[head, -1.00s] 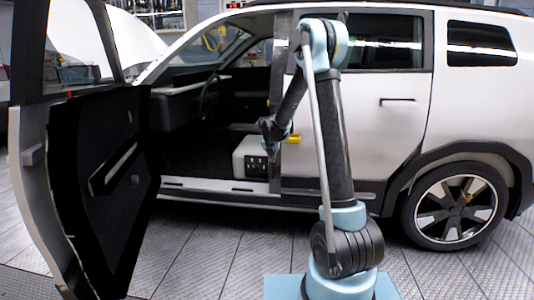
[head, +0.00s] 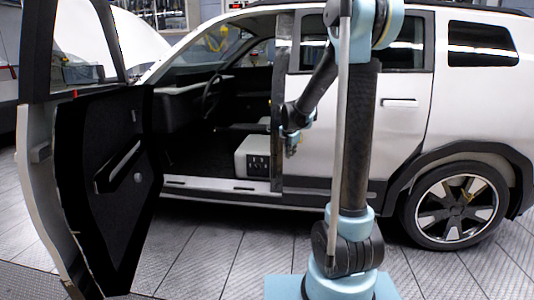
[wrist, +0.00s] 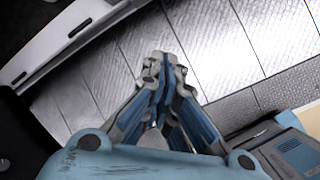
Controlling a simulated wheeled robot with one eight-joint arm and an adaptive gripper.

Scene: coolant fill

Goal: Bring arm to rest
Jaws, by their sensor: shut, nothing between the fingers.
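My arm stands in front of the car in the head view, its upper link nearly upright and its forearm reaching down to the left. My gripper (head: 291,150) hangs in front of the car's side, just right of the open front doorway, pointing down. In the wrist view my gripper (wrist: 160,62) has its fingertips together, with nothing seen between them. Below it in the wrist view is bare tiled floor.
The white car (head: 400,140) stands close behind my arm. Its front door (head: 105,190) is swung wide open at the left. A light box-shaped seat base (head: 253,157) shows inside the doorway. The door sill (head: 220,188) runs below. The tiled floor in front is clear.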

